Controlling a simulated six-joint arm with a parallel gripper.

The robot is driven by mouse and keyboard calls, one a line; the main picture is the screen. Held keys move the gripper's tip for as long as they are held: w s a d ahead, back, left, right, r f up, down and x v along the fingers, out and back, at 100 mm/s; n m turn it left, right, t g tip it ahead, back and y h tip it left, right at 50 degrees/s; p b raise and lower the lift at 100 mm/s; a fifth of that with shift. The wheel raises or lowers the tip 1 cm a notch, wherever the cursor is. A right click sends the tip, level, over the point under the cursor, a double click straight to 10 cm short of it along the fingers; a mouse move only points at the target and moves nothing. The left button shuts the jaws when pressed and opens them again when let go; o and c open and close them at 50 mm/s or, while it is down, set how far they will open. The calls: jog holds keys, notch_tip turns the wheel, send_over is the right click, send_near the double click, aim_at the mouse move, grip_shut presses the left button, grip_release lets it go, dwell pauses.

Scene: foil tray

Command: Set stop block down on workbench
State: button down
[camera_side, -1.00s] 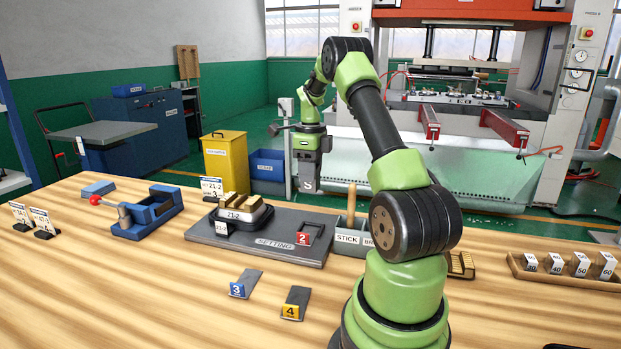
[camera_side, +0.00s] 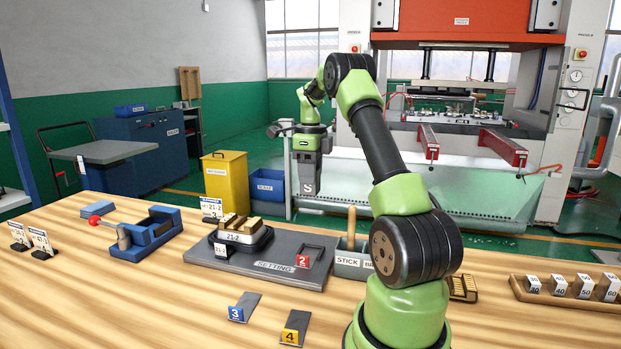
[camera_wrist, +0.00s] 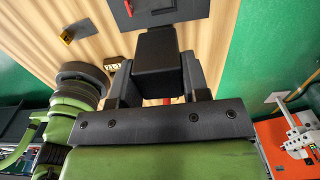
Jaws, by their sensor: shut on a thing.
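The stop block (camera_side: 308,187) is a dark grey block with a pale S-like mark on its face. In the side view it hangs upright at the end of my gripper (camera_side: 307,168), above the workbench (camera_side: 160,290) and apart from it. In the wrist view the dark block (camera_wrist: 156,62) sits between the two fingers of my gripper (camera_wrist: 157,88), which are shut on it. Its underside is hidden in both views.
A grey SETTING plate (camera_side: 240,267) carries a black tray with a foil dish and brass pieces, plus a red 2 tag. Tagged plates 3 (camera_side: 245,305) and 4 (camera_side: 295,328) lie in front. A STICK holder (camera_side: 350,262) stands right. Bare wood shows front left.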

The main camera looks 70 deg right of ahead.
jog(key=shift+r, duration=0.35)
dwell(0.3)
